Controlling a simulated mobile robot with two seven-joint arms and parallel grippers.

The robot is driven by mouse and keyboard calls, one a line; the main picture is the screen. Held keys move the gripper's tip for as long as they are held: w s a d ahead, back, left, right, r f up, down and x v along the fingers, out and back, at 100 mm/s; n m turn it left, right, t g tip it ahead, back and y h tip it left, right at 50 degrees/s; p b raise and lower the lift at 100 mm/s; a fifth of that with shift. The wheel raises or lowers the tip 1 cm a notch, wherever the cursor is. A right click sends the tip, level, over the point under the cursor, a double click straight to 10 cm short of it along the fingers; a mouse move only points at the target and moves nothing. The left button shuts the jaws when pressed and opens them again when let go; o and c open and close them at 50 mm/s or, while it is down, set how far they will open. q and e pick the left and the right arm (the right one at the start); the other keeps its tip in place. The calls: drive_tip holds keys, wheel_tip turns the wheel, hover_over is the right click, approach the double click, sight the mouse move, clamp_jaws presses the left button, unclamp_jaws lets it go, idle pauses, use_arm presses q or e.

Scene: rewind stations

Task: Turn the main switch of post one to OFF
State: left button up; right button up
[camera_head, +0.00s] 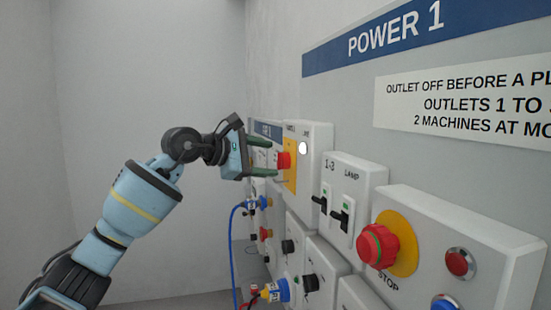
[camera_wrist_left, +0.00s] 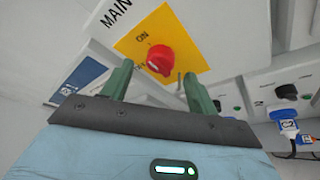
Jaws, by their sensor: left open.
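The main switch is a red knob (camera_head: 285,161) on a yellow plate (camera_head: 291,178) on a white box under the POWER 1 sign. In the left wrist view the red knob (camera_wrist_left: 160,58) sits on its yellow plate (camera_wrist_left: 185,35), with MAIN and ON printed by it. A small pale mark shows on the knob's lower left; I cannot tell for sure which position it is set to. My left gripper (camera_head: 273,157) is open, its green fingers pointing at the knob. In the left wrist view the fingertips (camera_wrist_left: 157,80) lie just below the knob, one on each side. My right gripper is out of view.
A white lamp (camera_head: 302,148) shows on the main switch box. To the right are two black toggle switches (camera_head: 344,214) and a red STOP button (camera_head: 377,245). Below are plugs and a blue cable (camera_head: 233,245).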

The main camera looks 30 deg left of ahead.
sight(279, 160)
use_arm(q)
drive_tip(key=shift+x, duration=1.75)
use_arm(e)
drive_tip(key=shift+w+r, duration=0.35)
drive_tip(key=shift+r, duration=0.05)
